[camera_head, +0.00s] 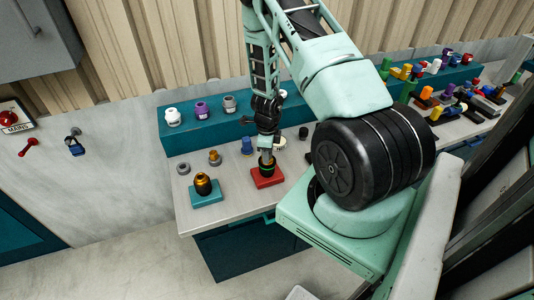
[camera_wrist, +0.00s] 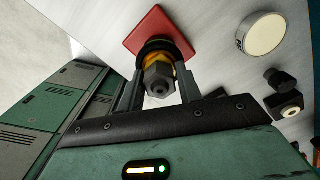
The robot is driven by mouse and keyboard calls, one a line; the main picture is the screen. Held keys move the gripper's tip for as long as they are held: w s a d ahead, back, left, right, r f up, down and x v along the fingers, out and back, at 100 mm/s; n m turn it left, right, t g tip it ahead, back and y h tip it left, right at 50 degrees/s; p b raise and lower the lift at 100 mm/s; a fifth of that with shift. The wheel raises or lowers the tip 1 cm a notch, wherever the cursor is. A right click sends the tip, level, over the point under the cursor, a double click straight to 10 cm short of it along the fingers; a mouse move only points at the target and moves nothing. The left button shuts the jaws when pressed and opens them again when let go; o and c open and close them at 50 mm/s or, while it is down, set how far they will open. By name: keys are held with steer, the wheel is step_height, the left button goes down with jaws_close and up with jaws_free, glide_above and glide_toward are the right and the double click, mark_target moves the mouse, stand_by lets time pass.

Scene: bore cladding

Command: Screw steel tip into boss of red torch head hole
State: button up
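The red torch head's square red base (camera_head: 267,181) sits on the light bench below my gripper. It also shows in the wrist view (camera_wrist: 160,32), with a dark ring and a gold boss (camera_wrist: 160,57) on it. The grey hexagonal steel tip (camera_wrist: 158,79) stands over the boss, roughly in line with it. My gripper (camera_wrist: 160,72) has a finger on each side of the tip and appears shut on it. In the head view my gripper (camera_head: 266,155) points down at the red torch head. The joint between tip and boss is hidden, so I cannot tell how deep the tip sits.
A second torch head with a gold top (camera_head: 203,184) on a teal base stands to the left. Small grey parts (camera_head: 183,168), a blue part (camera_head: 247,146) and a white disc (camera_wrist: 264,34) are nearby. A teal raised shelf (camera_head: 190,136) runs behind. The bench's front edge is close.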

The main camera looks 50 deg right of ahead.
steer(key=shift+r+m+p, duration=0.1)
steer(key=shift+m+p, duration=0.45)
steer(key=shift+m, duration=2.15)
steer(key=shift+p, duration=0.35)
